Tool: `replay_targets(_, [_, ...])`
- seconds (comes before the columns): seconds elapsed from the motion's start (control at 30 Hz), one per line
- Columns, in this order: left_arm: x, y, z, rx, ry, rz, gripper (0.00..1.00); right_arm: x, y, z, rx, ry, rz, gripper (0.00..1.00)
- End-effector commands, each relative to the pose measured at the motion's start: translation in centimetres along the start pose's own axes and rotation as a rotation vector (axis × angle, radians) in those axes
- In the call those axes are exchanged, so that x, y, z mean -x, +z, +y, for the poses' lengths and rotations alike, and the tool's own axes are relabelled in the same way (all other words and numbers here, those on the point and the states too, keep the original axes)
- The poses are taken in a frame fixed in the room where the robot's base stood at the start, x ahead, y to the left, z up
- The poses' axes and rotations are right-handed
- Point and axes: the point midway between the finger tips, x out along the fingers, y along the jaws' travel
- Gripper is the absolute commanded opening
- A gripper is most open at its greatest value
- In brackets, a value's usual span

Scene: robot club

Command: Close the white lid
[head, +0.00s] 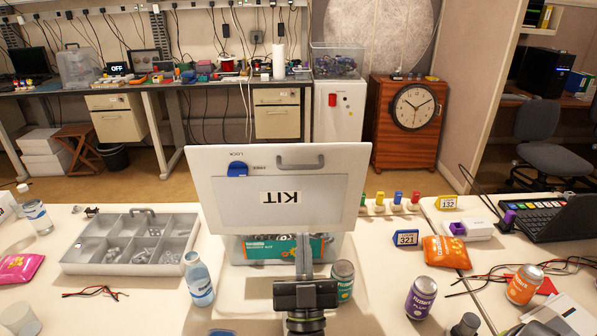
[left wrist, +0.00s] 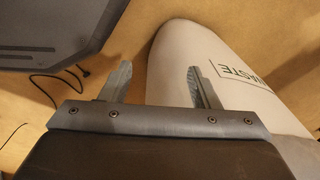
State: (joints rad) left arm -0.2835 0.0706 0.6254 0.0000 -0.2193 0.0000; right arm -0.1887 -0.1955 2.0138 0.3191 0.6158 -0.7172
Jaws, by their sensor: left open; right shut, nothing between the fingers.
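The white lid (head: 222,203) stands raised and tilted above its box, with an upside-down KIT label, a grey handle and a blue latch marked LOCK at its top edge. The clear box (head: 238,256) below it holds a teal and orange package. My right gripper (head: 303,238) is shut and empty, pointing away from me in front of the box. Its fingers overlap the lid's lower edge in the picture; I cannot tell whether they touch it. My left gripper (left wrist: 158,72) is open and empty in the left wrist view, away from the lid.
A grey divided tray (head: 88,268) and a bottle (head: 199,280) are left of the box. Cans stand to the right, one (head: 342,281) close to my right gripper. A white bin marked WASTE (left wrist: 190,45) is below my left gripper.

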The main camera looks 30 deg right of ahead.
Motion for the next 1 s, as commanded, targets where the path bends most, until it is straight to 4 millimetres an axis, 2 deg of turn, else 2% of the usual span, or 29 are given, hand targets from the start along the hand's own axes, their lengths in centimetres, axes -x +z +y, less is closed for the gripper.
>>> replay_targets(0.17, [1.2,0.5,-0.5,0.000,-0.004,-0.009,0.56,-1.6,-0.3,0.0,-0.001,0.001,0.004,0.00])
replay_targets(0.4, [4.0,2.4,-1.6,-0.002,-0.017,-0.042,0.56,-6.0,-0.5,0.0,0.000,-0.002,0.005,0.00])
replay_targets(0.67, [6.6,1.1,-1.6,-0.002,-0.014,-0.029,0.56,-10.8,-0.4,0.0,0.001,-0.002,0.004,0.00])
replay_targets(0.8, [6.8,0.2,-1.4,-0.002,-0.010,-0.015,0.56,-11.8,1.4,0.0,0.003,-0.001,0.002,0.00])
replay_targets(1.0, [7.0,0.1,-1.1,-0.001,-0.006,-0.014,0.56,-12.6,2.6,0.0,0.002,0.000,0.001,0.00])
